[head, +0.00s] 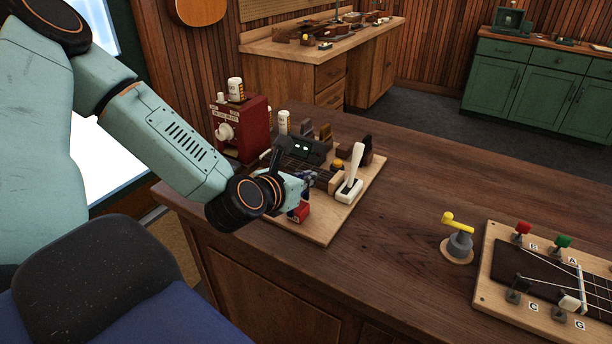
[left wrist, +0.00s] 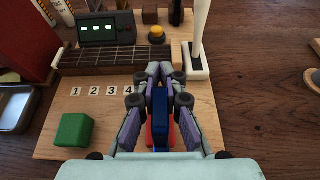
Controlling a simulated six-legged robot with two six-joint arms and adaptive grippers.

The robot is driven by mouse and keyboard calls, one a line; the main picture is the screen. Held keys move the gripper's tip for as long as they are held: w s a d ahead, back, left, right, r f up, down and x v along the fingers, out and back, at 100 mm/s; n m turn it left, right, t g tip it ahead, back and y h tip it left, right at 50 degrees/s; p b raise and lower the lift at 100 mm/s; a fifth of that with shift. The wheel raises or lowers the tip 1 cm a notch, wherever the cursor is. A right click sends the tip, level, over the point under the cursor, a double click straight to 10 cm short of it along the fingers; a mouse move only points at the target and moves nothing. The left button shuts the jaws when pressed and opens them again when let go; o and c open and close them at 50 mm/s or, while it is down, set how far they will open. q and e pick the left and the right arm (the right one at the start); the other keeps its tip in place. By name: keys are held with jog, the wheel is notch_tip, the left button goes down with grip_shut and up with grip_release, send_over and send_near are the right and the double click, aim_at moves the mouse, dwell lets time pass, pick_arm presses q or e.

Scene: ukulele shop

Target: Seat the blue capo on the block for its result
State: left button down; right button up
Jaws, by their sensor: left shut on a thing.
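The blue capo (left wrist: 160,118) stands between the fingers of my left gripper (left wrist: 160,78) in the left wrist view. The gripper is shut on it. A red capo-sized piece (left wrist: 149,136) lies on the board behind and below the blue one. A green piece (left wrist: 74,130) rests on the board to the left. The dark fretted block (left wrist: 112,57) lies beyond the fingertips, past the number tiles 1 to 4 (left wrist: 110,91). In the head view my left gripper (head: 297,190) is over the board's near side, and the blue capo is mostly hidden. My right gripper is not in view.
A small display (left wrist: 110,29) stands behind the fretted block, with a yellow button (left wrist: 156,33) beside it. A white lever (head: 351,174) stands at the board's right. A red box (head: 240,126) stands behind left. The counter (head: 405,205) is clear toward the yellow crank (head: 460,236).

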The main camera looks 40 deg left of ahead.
pick_arm(q)
jog(key=shift+a+f+b, duration=0.15)
jog(key=shift+f+b, duration=0.25)
jog(key=shift+f, duration=0.45)
jog(key=shift+r, duration=0.15)
dwell(0.8)
jog(key=shift+f+b, duration=0.6)
jog(key=shift+b, duration=0.3)
jog(key=c, duration=2)
grip_release()
jog(key=shift+o, duration=1.4)
